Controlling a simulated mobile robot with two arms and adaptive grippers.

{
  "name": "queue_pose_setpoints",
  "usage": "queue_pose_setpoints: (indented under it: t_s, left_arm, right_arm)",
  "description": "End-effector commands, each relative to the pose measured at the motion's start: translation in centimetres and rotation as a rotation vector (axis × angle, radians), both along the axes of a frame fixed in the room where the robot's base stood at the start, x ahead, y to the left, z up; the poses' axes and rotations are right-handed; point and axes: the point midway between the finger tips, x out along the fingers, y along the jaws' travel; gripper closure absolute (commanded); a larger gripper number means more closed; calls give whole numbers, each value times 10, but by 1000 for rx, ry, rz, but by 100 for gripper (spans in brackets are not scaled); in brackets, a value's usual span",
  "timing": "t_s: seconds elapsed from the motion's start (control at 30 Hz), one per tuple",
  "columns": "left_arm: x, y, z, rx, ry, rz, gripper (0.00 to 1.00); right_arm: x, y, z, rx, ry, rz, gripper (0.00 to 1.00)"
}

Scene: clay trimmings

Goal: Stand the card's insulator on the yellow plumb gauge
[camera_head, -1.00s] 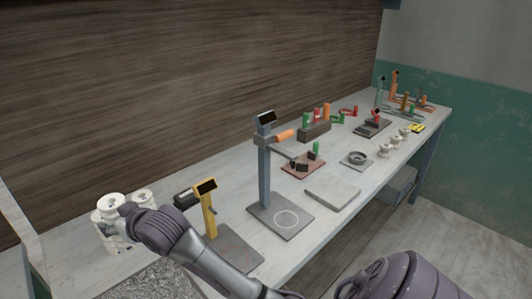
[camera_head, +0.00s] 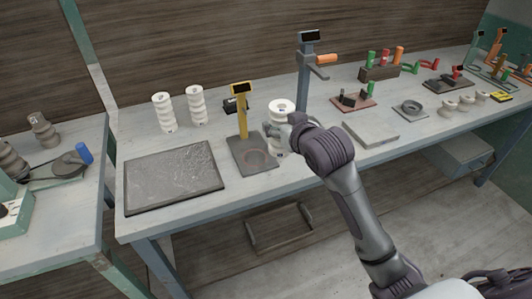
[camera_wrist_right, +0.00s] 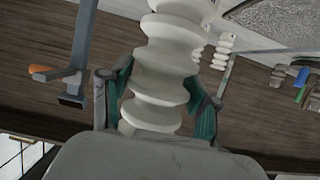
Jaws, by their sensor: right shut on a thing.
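A white ribbed insulator (camera_head: 278,108) is upright in my right gripper (camera_head: 292,128). In the right wrist view the same insulator (camera_wrist_right: 165,55) sits between two teal finger pads, which are shut on it. The yellow plumb gauge (camera_head: 242,118) has a dark screen on top and a grey base plate (camera_head: 243,160) with a faint ring mark. The held insulator is right of the yellow post, by the plate's right edge; I cannot tell how high its foot is. Two more white insulators (camera_head: 162,112) (camera_head: 196,106) stand left of the gauge. No card can be made out. My left gripper is out of view.
A dark speckled slab (camera_head: 174,178) lies left of the gauge. A grey gauge with an orange handle (camera_head: 304,80) and a flat grey slab (camera_head: 370,132) stand right. A small dark block (camera_head: 230,105) is behind the yellow post.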

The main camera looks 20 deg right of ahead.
Motion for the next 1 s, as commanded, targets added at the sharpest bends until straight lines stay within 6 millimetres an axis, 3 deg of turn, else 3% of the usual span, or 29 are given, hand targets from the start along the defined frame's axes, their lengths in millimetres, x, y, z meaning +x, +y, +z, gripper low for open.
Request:
queue_pose_setpoints:
  t_s: [0.3, 0.5, 0.67, 1.0]
  left_arm:
    - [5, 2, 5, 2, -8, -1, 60]
    - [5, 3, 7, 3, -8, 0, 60]
    - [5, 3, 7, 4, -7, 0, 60]
    - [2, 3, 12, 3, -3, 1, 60]
  right_arm:
    - [63, 24, -37, 0, -2, 1, 100]
    - [93, 34, -55, -1, -4, 0, 100]
    - [101, 38, -63, 0, -4, 1, 100]
    - [101, 38, -101, -1, -4, 3, 100]
